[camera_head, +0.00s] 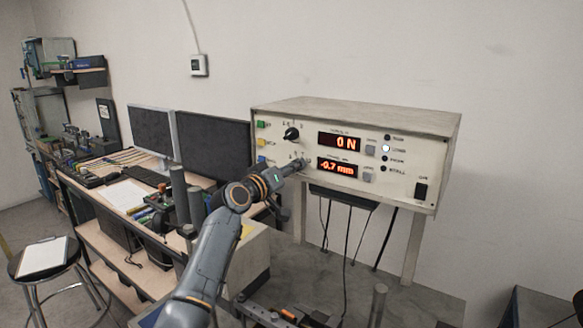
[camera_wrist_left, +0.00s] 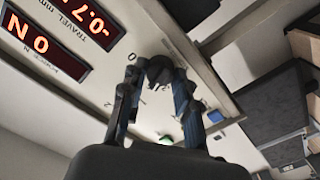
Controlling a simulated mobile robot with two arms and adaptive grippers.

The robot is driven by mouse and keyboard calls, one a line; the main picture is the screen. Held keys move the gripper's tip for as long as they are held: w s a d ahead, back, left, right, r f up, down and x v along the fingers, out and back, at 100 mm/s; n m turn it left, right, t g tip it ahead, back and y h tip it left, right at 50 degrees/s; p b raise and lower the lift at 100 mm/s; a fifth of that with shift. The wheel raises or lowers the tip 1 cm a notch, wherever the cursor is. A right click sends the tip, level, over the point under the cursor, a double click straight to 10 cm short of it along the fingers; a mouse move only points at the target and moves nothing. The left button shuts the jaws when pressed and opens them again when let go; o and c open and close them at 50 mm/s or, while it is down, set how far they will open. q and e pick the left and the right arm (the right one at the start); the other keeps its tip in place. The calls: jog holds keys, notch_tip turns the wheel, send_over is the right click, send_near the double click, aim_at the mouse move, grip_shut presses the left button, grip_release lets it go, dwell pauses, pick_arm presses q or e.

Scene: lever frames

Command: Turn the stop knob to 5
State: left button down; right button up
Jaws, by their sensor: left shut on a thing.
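The control box (camera_head: 300,110) is a pale cabinet with two red displays, reading 0 N above and -0.7 mm below. My left gripper (camera_head: 297,166) reaches its front panel at the lower left, beside the lower display. There it is shut on a small dark knob (camera_wrist_left: 158,73), which shows between the fingertips in the left wrist view; the head view hides most of it. The scale marks around it are partly covered, and I cannot read its setting. A black upper knob (camera_head: 291,134) sits above, clear of the gripper.
Coloured buttons (camera_head: 261,142) line the panel's left edge, close to my gripper. A black switch (camera_head: 421,191) is at the far right. Cables hang below the box. Two monitors (camera_head: 213,143) stand on the desk at left, with a stool (camera_head: 42,262) in front.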

pick_arm(q)
jog(key=shift+n, duration=0.3)
jog(key=c, duration=1)
grip_release()
jog(key=v, duration=1.2)
jog(key=shift+f, duration=0.1)
